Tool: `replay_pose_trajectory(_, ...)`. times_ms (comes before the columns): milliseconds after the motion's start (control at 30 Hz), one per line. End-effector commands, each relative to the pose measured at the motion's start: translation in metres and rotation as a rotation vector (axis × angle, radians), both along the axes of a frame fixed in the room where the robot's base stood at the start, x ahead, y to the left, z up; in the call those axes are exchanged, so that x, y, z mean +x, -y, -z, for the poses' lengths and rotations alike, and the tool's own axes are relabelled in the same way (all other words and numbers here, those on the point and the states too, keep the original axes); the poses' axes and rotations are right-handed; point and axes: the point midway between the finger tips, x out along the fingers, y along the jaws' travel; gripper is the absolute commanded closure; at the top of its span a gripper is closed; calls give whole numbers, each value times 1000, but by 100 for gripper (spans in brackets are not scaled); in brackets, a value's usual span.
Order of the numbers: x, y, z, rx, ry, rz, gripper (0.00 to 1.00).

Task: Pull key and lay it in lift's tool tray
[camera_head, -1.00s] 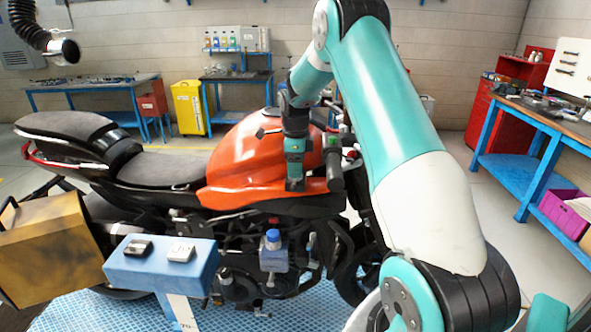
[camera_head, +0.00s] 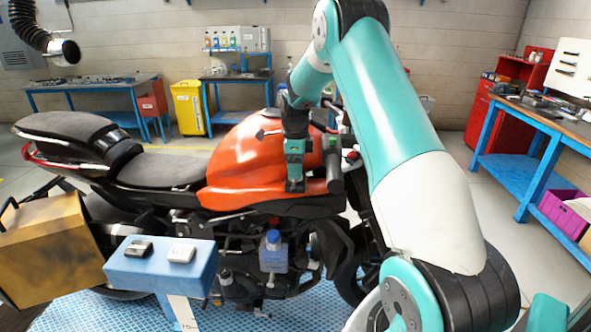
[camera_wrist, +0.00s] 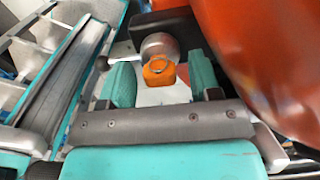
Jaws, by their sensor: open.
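My gripper (camera_head: 294,187) is beside the orange fuel tank, near the motorcycle's handlebar. In the wrist view its two teal fingers (camera_wrist: 162,82) are apart. An orange piece (camera_wrist: 160,72), which looks like the key's head, lies between them in the picture, with gaps on both sides. A round silver part (camera_wrist: 159,45), perhaps the ignition lock, shows just beyond it. In the head view the key is hidden behind my gripper or too small to see. I cannot surely pick out the lift's tool tray; a grey compartmented structure (camera_wrist: 40,45) shows at left in the wrist view.
The motorcycle's orange tank (camera_head: 245,160) is close to my gripper and fills the wrist view's right side. The black handlebar grip (camera_head: 334,170) is just right of my gripper.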

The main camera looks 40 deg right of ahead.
Motion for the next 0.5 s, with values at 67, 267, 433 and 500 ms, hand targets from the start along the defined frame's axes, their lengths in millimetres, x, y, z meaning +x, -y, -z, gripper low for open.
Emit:
replay_pose_trajectory(67,0,0,0,0,0,0,45)
replay_pose_trajectory(267,0,0,0,0,0,0,91)
replay_pose_trajectory(433,0,0,0,0,0,0,100)
replay_pose_trajectory(500,0,0,-2,0,0,0,100)
